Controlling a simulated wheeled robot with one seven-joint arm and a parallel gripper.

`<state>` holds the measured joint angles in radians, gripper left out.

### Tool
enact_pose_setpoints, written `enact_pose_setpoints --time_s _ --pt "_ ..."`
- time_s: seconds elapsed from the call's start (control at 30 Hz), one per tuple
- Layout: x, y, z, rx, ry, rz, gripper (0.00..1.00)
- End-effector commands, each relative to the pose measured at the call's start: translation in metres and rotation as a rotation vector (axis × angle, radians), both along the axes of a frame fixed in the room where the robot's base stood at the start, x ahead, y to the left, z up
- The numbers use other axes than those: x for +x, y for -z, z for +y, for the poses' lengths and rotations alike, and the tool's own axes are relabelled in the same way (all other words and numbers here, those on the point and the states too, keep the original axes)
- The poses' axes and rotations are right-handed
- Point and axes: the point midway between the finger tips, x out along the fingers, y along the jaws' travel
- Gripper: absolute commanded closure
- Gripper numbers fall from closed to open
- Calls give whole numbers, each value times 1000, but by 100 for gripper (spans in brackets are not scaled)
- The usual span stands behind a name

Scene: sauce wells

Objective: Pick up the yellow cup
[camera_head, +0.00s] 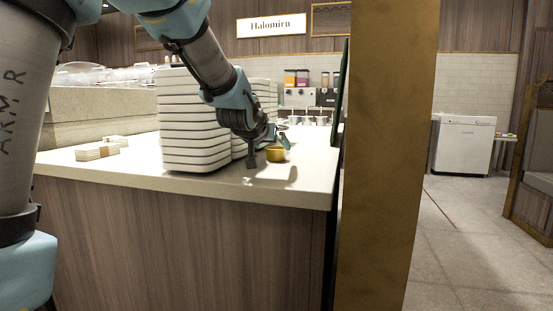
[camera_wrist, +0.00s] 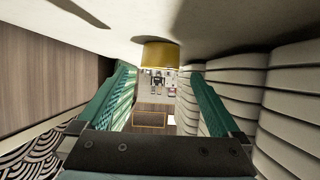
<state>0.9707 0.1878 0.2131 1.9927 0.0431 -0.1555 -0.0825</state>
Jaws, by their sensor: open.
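The yellow cup (camera_head: 275,154) stands on the pale counter near its right end, partly covered by my gripper in the head view. In the wrist view the yellow cup (camera_wrist: 160,55) is at top centre, just beyond and between the fingertips. My gripper (camera_head: 267,149) is low over the counter at the cup, its fingers apart. In the wrist view my gripper (camera_wrist: 160,76) has its two teal fingers spread, with nothing held between them. I cannot tell whether a finger touches the cup.
Tall stacks of white trays (camera_head: 195,125) stand close left of my gripper; they also line the right of the wrist view (camera_wrist: 285,100). The counter (camera_head: 130,165) ends just right of the cup. A brown pillar (camera_head: 385,160) rises beyond that edge. Small wooden blocks (camera_head: 97,152) lie at left.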

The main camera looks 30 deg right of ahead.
Motion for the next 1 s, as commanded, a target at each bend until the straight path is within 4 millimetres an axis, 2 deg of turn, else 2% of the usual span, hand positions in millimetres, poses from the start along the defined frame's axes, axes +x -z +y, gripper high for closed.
enact_pose_setpoints --time_s 0.4,0.73,1.0 --pt "32 22 -29 0 0 0 0" --pt "36 24 -34 0 1 0 0" --pt "36 24 -34 0 0 0 30"
